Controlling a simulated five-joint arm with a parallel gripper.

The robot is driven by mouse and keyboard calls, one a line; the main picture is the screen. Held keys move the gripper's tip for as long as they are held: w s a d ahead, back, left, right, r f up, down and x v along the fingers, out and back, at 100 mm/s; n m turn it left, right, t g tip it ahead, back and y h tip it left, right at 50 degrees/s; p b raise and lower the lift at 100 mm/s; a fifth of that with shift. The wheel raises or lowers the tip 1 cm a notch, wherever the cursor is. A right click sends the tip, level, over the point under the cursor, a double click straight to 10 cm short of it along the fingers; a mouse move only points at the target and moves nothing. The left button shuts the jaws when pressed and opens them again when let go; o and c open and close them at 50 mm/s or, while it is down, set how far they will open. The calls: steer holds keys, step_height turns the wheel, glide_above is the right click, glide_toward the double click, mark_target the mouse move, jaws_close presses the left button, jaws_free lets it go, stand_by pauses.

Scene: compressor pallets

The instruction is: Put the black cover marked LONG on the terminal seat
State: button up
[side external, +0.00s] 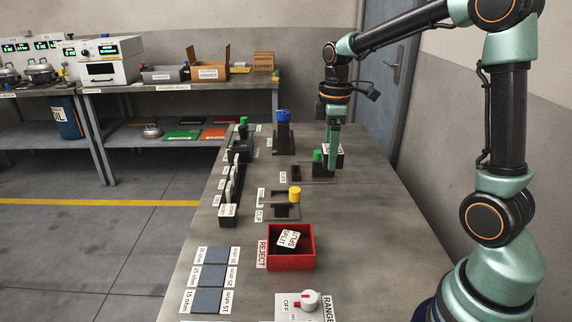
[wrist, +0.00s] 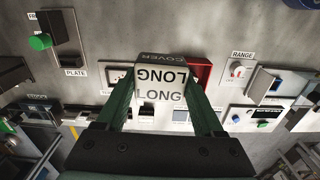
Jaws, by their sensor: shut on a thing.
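My gripper (side external: 333,148) is shut on the black cover (wrist: 160,90), whose pale labels read LONG and COVER in the wrist view. The fingers sit on its left and right sides there. I cannot tell for certain which fixture is the terminal seat. The underside of the cover is hidden.
A red REJECT bin (side external: 290,262) holds a black piece labelled SPLIT. A fixture with a yellow knob (side external: 295,193) stands behind it. A blue-topped post (side external: 283,130) is left of my gripper. A RANGE switch box (side external: 308,305) and flat dark pads (side external: 213,275) lie at the front.

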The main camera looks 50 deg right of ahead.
steer(key=s+a+f+m, duration=0.1)
steer(key=s+a+m, duration=0.3)
steer(key=a+m, duration=0.4)
steer(key=r+m, duration=0.1)
steer(key=m, duration=0.8)
glide_above(323, 230)
steer(key=shift+s+a+r, duration=0.15)
steer(key=shift+a, duration=0.05)
steer(key=shift+d+f+m, duration=0.2)
steer(key=shift+f+m, duration=0.1)
step_height(323, 230, down, 19)
steer(key=shift+f, duration=0.1)
steer(key=shift+f, duration=0.1)
steer(key=o, duration=1.4)
